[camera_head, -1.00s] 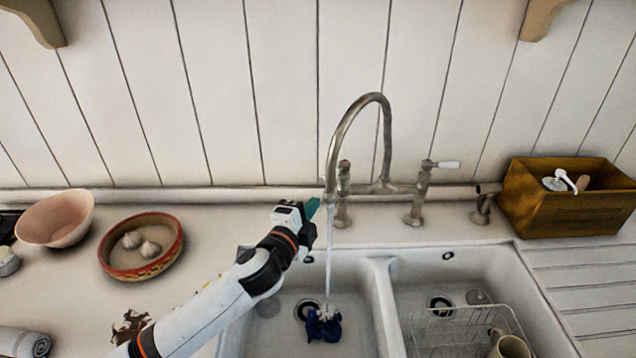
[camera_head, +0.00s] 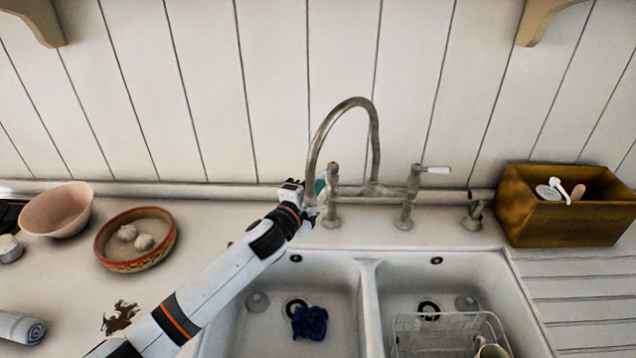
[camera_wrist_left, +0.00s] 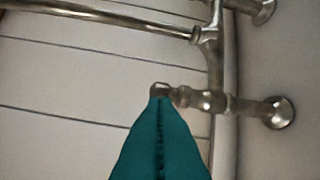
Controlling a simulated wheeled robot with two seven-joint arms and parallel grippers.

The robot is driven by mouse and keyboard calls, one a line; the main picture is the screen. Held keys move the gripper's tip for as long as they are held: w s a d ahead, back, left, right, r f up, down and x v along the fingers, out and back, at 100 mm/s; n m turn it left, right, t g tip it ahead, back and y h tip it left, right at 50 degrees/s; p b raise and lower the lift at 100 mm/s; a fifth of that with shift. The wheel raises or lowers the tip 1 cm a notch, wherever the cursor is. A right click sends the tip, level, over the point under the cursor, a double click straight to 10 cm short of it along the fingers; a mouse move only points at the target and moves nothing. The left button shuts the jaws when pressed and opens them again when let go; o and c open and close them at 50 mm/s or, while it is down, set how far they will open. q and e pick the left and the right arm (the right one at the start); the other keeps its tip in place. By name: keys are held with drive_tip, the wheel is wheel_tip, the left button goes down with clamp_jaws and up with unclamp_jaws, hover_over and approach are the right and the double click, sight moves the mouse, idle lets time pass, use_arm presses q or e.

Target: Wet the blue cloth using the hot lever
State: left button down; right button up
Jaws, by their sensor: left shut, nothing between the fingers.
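The blue cloth (camera_head: 309,322) lies crumpled on the floor of the left sink basin, by the drain. The curved metal faucet (camera_head: 345,107) stands behind the sink, and no water falls from its spout. The left-hand tap lever (camera_head: 333,167) has a reddish tip, apparently the hot one; it also shows in the left wrist view (camera_wrist_left: 185,97). My right gripper is out of view.
A second lever with a white handle (camera_head: 433,170) stands to the right. The right basin holds a wire rack (camera_head: 450,330). A wooden box (camera_head: 560,220) is at the right. A pink bowl (camera_head: 57,212) and a red-rimmed dish (camera_head: 137,265) stand left.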

use_arm(q)
drive_tip(key=shift+w+d, duration=0.1)
drive_tip(key=shift+w, duration=0.35)
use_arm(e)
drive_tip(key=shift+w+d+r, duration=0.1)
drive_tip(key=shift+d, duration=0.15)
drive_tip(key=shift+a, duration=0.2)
use_arm(q)
drive_tip(key=shift+w+a, duration=0.15)
drive_tip(key=shift+a, duration=0.1)
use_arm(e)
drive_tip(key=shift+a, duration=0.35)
use_arm(q)
drive_tip(key=shift+a, duration=0.15)
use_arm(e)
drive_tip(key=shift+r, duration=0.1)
use_arm(q)
drive_tip(key=w+a, duration=0.4)
drive_tip(key=shift+r, duration=0.3)
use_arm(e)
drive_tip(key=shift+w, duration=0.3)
